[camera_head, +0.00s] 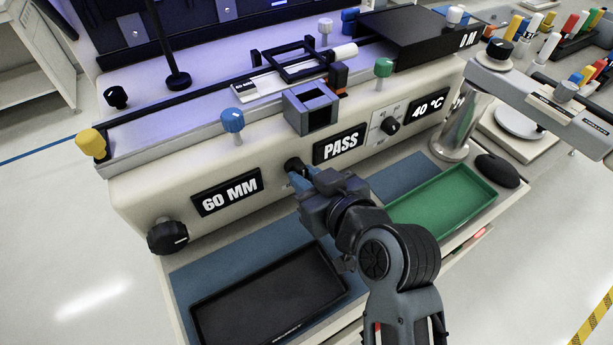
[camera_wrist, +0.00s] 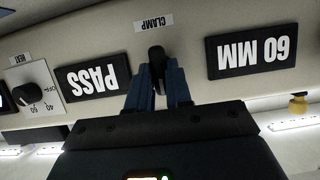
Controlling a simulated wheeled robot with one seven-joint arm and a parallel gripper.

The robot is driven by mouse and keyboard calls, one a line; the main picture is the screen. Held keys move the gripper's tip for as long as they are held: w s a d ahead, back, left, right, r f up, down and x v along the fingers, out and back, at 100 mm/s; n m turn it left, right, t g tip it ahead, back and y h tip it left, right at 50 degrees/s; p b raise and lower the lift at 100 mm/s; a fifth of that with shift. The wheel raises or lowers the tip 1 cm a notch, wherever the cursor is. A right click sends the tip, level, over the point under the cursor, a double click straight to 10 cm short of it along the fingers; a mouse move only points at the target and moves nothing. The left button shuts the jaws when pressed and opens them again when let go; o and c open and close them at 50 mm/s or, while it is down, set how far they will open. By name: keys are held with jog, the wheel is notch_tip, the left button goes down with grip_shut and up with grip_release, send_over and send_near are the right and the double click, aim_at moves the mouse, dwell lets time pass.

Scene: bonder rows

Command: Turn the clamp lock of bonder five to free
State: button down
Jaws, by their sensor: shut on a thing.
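The clamp lock (camera_wrist: 156,60) is a small black knob on the cream front of the bonder (camera_head: 140,192), under a label reading CLAMP in the wrist view, which appears upside down. It sits between the 60 MM display (camera_head: 228,192) and the PASS display (camera_head: 338,145). My gripper (camera_head: 300,175) reaches the front panel there, and its blue fingers (camera_wrist: 158,90) are shut on the knob from both sides. In the head view the knob is mostly hidden by the fingers. Which way the knob is turned I cannot tell.
A black tray (camera_head: 262,300) and a green tray (camera_head: 445,205) lie on the blue mat below the panel. A black dial (camera_head: 168,237) is at the left end, and a heat dial (camera_wrist: 30,94) is beside PASS. A microscope-like arm (camera_head: 545,100) stands at right.

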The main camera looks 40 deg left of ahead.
jog(key=c, duration=1)
grip_release()
jog(key=shift+c, duration=0.2)
jog(key=b+v, duration=0.1)
jog(key=v, duration=0.6)
jog(key=shift+s+d, duration=0.15)
jog(key=shift+d, duration=0.2)
jog(key=shift+r, duration=0.1)
